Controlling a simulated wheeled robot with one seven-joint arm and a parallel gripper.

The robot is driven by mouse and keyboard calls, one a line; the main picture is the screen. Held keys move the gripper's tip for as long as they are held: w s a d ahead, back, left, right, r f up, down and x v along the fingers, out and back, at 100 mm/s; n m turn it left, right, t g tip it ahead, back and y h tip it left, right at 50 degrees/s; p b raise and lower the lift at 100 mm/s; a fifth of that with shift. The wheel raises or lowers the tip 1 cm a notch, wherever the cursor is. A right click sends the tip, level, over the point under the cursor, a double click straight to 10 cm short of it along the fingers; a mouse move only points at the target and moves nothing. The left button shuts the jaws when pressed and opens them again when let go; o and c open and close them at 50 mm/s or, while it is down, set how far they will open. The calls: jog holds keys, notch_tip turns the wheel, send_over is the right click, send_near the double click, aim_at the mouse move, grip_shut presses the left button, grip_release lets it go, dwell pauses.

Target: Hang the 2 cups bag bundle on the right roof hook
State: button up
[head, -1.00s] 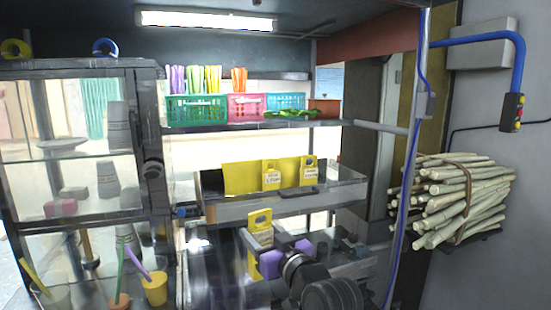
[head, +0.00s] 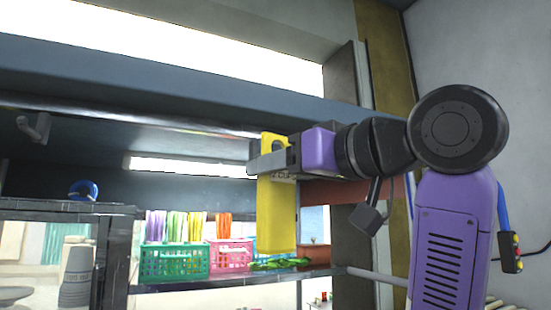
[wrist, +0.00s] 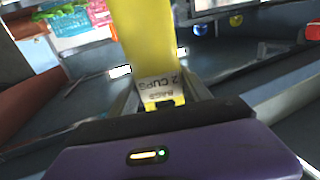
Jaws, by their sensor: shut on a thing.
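The 2 cups bag bundle (head: 277,215) is a long yellow strip hanging down from my gripper (head: 268,160) in the head view, raised to the height of the roof's front beam. My gripper is shut on its upper end, near the label. In the wrist view the bundle (wrist: 146,38) shows its white "2 CUPS BAGS" label (wrist: 158,87) between the fingers of my gripper (wrist: 160,100). A grey fitting (head: 35,126), perhaps a hook, hangs under the roof at the left. I cannot make out the right roof hook.
The roof beam (head: 200,98) runs close by my gripper. Below are a shelf (head: 230,281) with a green basket (head: 174,262) and a pink basket (head: 229,257). A glass cabinet (head: 70,208) with a blue ring (head: 83,190) on top stands left.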

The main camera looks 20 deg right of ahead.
jog(key=w+p, duration=0.1)
jog(key=w, duration=0.7)
jog(key=shift+w+h, duration=0.15)
jog(key=shift+h, duration=0.15)
dwell(1.3)
dwell(0.6)
jog(key=o, duration=1.3)
jog(key=shift+o, duration=0.2)
